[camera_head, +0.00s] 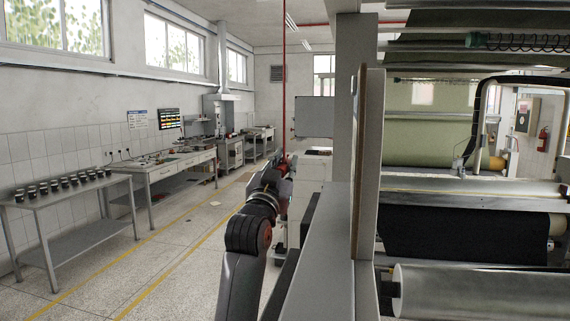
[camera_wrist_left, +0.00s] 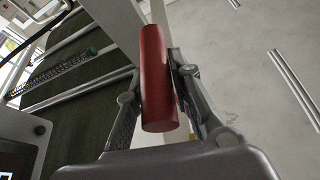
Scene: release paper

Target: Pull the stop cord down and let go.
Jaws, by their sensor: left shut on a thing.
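The red stop cord (camera_head: 284,80) hangs from above in the head view and runs straight down to my left gripper (camera_head: 284,166). In the left wrist view a red cylindrical handle (camera_wrist_left: 154,60) sits between the two fingers of my left gripper (camera_wrist_left: 156,92), which is shut on it. The handle's lower end shows below the fingers. In the head view the handle is mostly hidden by my wrist and gripper. My right gripper is in neither view.
A grey machine frame (camera_head: 341,210) stands close to the right of my left arm, with large rollers (camera_head: 480,290) beyond it. A side table with several dark cups (camera_head: 62,185) stands at the left.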

